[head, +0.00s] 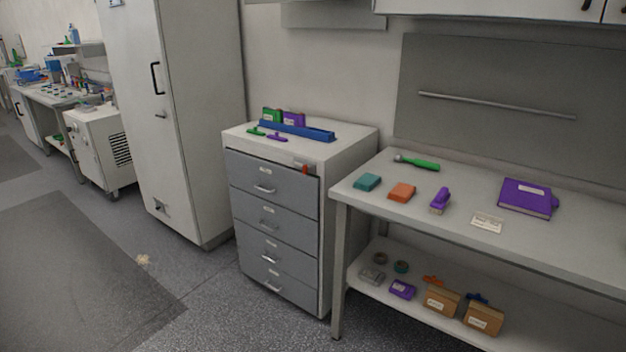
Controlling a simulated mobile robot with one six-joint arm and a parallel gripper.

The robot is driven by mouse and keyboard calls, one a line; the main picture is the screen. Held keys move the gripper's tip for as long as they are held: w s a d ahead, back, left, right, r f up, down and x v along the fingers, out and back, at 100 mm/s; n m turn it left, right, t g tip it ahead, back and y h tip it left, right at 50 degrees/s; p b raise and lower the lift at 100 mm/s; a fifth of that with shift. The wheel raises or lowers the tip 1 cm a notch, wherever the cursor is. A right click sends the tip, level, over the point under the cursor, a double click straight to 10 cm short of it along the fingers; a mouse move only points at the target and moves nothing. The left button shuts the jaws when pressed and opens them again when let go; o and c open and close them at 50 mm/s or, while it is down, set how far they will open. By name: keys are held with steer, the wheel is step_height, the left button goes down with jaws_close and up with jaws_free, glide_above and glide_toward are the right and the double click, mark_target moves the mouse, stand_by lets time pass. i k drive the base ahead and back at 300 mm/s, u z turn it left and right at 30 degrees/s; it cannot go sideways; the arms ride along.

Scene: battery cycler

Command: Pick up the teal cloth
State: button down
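The teal cloth (367,182) looks like a small flat folded block. It lies on the white bench top at the bench's left end, near the front edge. An orange block of similar shape (402,192) lies just to its right, apart from it. Nothing covers the teal cloth. My gripper is not in view.
The bench (560,240) also holds a green-handled tool (418,163), a purple brush-like item (440,200), a white label card (487,223) and a purple binder (526,197). A grey drawer cabinet (273,203) stands left of the bench. Open floor lies at the lower left.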

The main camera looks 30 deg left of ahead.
mark_target(366, 183)
steer(key=u, duration=0.9)
steer(key=k, duration=1.05)
steer(key=i, duration=0.9)
steer(key=u, duration=0.1)
